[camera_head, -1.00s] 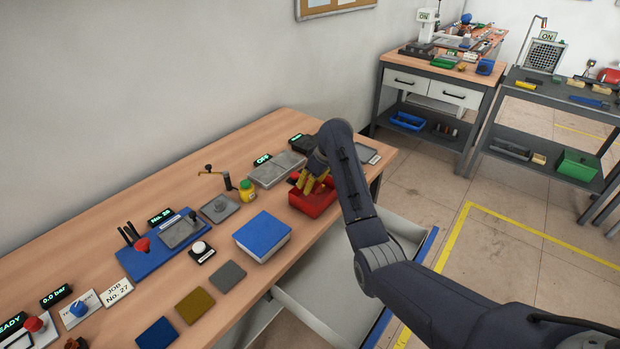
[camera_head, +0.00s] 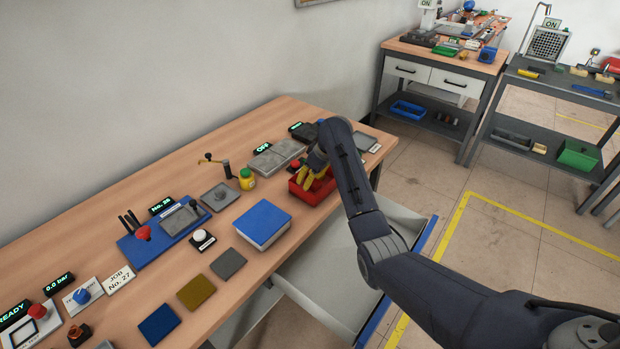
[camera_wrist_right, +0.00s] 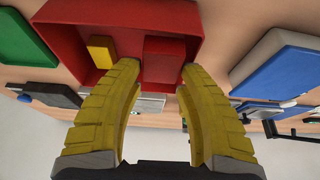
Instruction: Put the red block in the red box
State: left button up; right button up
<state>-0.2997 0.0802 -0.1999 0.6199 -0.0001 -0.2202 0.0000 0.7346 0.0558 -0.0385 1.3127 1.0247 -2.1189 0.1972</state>
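The red box (camera_head: 316,191) stands near the right end of the bench. In the right wrist view the box (camera_wrist_right: 65,25) holds a small yellow block (camera_wrist_right: 101,50) and the red block (camera_wrist_right: 164,62). My right gripper (camera_head: 312,183) reaches into the box with its yellow fingers apart. In the wrist view its fingertips (camera_wrist_right: 160,68) lie at either side of the red block; I cannot tell whether they press on it. The red block does not show clearly in the head view. My left gripper is not in view.
A blue-topped block (camera_head: 262,223) stands left of the box. Grey plates (camera_head: 275,156) and a yellow jar (camera_head: 247,179) are behind it. Coloured plates (camera_head: 196,292) lie at the front edge. An open drawer (camera_head: 335,280) sticks out below the bench.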

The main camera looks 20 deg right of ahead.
jog(key=o, duration=0.4)
jog(key=v, duration=1.2)
jog(key=shift+w, duration=0.1)
dwell(0.4)
